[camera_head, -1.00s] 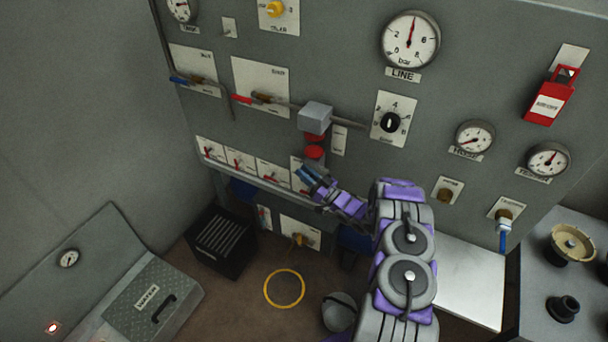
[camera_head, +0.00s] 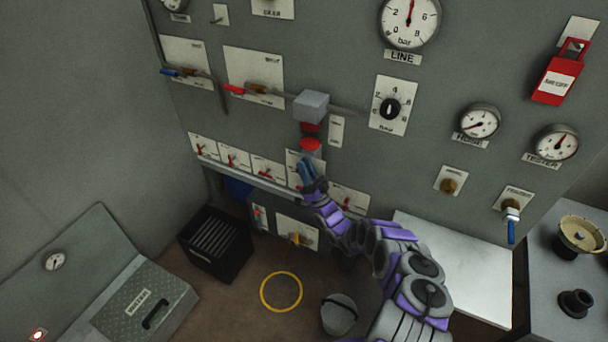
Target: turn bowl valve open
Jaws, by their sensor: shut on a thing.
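My gripper (camera_head: 308,174), with blue fingertips, is at a small white valve plate (camera_head: 292,158) in the low row on the grey panel. It is shut on that plate's valve handle, which is mostly hidden behind the fingers. The labels on this row are too small to read, so I cannot confirm which one is the bowl valve. Neighbouring plates carry small red lever handles, such as one to the left (camera_head: 268,172) and one to the right (camera_head: 348,200).
Just above my gripper are a red cap (camera_head: 310,145) and a grey box (camera_head: 311,106) on a pipe. A rail (camera_head: 245,178) runs under the valve row. A black crate (camera_head: 215,243) and a yellow ring (camera_head: 281,292) lie on the floor below.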

